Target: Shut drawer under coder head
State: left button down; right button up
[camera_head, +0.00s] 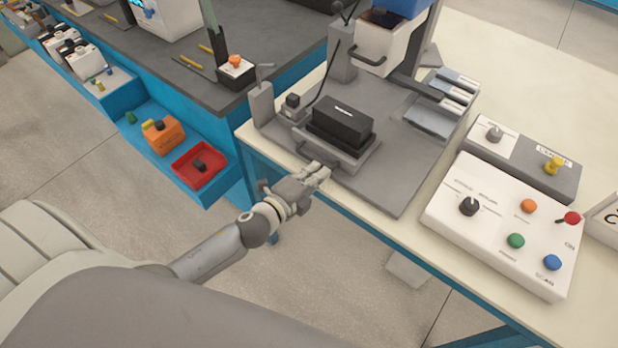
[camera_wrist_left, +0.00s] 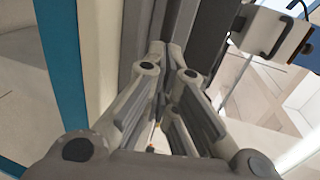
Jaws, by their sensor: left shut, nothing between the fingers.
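The grey drawer (camera_head: 366,153) sits low on the machine's grey base plate, with a bar handle at its front and a black block (camera_head: 342,122) on it. The coder head (camera_head: 408,5) is the blue part at the top edge, mostly cut off. Below it is a white box (camera_head: 386,50) with a dark handle, also seen in the left wrist view (camera_wrist_left: 268,32). My left gripper (camera_head: 322,172) is shut and empty, close to the drawer's front at the table edge. I cannot tell whether it touches. In the left wrist view its fingers (camera_wrist_left: 165,52) point at grey surfaces.
A white control box (camera_head: 490,225) with knobs and a grey switch panel (camera_head: 525,160) stand to the right on the cream table (camera_head: 385,228). A grey post (camera_head: 261,104) rises left of the drawer. A blue shelf with a red tray (camera_head: 190,182) is at left. Open floor lies below.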

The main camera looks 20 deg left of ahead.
aim_at(344, 140)
pick_arm(q)
jog(key=r+x, duration=0.1)
jog(key=x, duration=0.3)
jog(key=r+x, duration=0.1)
jog(key=x, duration=0.4)
jog(key=r+x, duration=0.1)
jog(key=x, duration=0.4)
jog(key=shift+w+d, duration=0.1)
jog(key=shift+w, duration=0.45)
jog(key=shift+r+b, duration=0.15)
jog(key=shift+b, duration=0.15)
jog(key=shift+r, duration=0.1)
